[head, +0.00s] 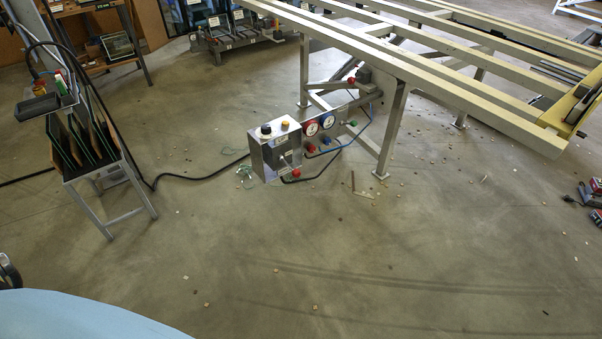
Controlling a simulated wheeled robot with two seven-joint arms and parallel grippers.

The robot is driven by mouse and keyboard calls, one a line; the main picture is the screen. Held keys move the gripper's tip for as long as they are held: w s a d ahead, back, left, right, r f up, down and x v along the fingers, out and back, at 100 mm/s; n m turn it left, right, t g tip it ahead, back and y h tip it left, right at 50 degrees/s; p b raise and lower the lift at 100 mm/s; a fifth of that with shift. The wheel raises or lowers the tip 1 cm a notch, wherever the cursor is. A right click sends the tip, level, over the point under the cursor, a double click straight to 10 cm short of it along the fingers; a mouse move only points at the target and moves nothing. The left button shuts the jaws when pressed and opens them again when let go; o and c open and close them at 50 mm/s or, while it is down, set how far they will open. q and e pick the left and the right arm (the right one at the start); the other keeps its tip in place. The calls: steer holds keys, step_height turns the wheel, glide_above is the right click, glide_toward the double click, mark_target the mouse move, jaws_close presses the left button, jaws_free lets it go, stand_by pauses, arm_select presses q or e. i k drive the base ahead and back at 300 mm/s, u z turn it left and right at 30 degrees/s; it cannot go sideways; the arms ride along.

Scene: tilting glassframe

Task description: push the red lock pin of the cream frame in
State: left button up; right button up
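The cream frame (440,85) is a long slatted tilting table at the upper right, standing on grey metal legs and lying roughly flat. I cannot make out for certain its red lock pin. A small red knob (351,80) shows under the frame's near rail, close to a leg, but I cannot tell whether it is the pin or how far in it sits. Neither of my grippers is in view.
A metal control box (277,151) with gauges, red fittings and hoses hangs below the frame. A rack of dark panels (88,145) stands at left, with a black cable (195,178) across the floor. Power tools (592,205) lie at right. The middle floor is mostly open, with scattered small bits.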

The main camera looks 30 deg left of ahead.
mark_target(351, 80)
steer(key=z, duration=0.2)
steer(key=i, duration=2)
steer(key=u, duration=0.5)
steer(key=i, duration=1.15)
steer(key=z, duration=0.1)
steer(key=k, duration=1)
steer(key=u, duration=1)
steer(key=i, duration=0.45)
steer(key=z, duration=0.15)
